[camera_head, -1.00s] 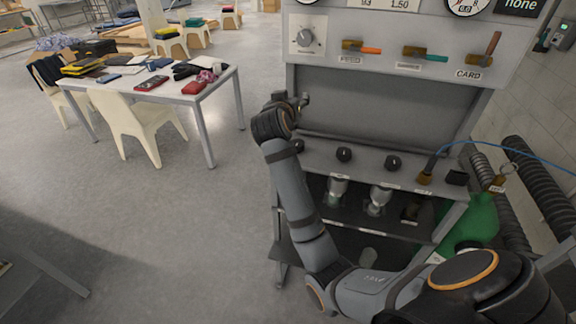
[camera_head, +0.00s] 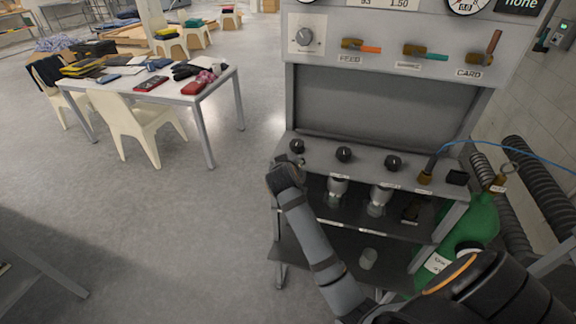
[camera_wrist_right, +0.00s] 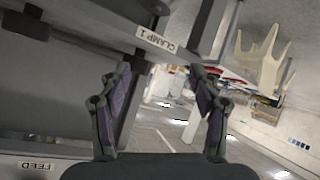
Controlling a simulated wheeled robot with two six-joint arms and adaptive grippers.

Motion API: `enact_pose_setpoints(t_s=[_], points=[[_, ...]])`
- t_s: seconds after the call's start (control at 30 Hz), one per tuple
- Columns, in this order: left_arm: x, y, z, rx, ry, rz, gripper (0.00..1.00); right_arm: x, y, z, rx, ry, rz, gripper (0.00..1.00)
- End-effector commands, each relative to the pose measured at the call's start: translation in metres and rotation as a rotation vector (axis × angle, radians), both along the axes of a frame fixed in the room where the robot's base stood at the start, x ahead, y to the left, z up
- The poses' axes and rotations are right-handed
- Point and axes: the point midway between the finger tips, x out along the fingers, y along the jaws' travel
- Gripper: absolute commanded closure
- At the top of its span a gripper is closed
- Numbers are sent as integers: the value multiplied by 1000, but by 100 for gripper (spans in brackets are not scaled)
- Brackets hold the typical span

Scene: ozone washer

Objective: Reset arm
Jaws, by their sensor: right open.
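My right gripper (camera_head: 286,163) is at the left front edge of the grey machine (camera_head: 378,107), next to the leftmost black knob (camera_head: 297,146). In the head view its fingers are small and partly hidden by my wrist. In the right wrist view the two fingers of the gripper (camera_wrist_right: 160,75) stand apart with nothing between them. Beyond them that view shows a "CLAMP 1" label (camera_wrist_right: 157,40) and a "FEED" label (camera_wrist_right: 37,166) on the machine. My left gripper is not in view.
A green bottle (camera_head: 478,222) and dark ribbed hoses (camera_head: 541,180) are at the machine's right. Handled valves (camera_head: 361,46) line its upper panel. A white table (camera_head: 216,83) with folded items and a cream chair (camera_head: 137,122) stand left. Floor between is clear.

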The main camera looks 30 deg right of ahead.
Motion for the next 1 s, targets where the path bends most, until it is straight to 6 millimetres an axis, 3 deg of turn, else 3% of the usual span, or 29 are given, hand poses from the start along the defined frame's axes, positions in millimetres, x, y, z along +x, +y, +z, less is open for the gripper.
enact_pose_setpoints(t_s=[0.6, 0.67, 0.8, 1.0], points=[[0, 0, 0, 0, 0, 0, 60, -7, 2, -10, 8, 21, 7, 37], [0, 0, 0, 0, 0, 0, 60, -23, 5, -25, 27, 61, 20, 37], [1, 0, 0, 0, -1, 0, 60, -86, 22, -73, 102, 212, 80, 37], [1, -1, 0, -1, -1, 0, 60, -166, 47, -112, 195, 391, 168, 37]])
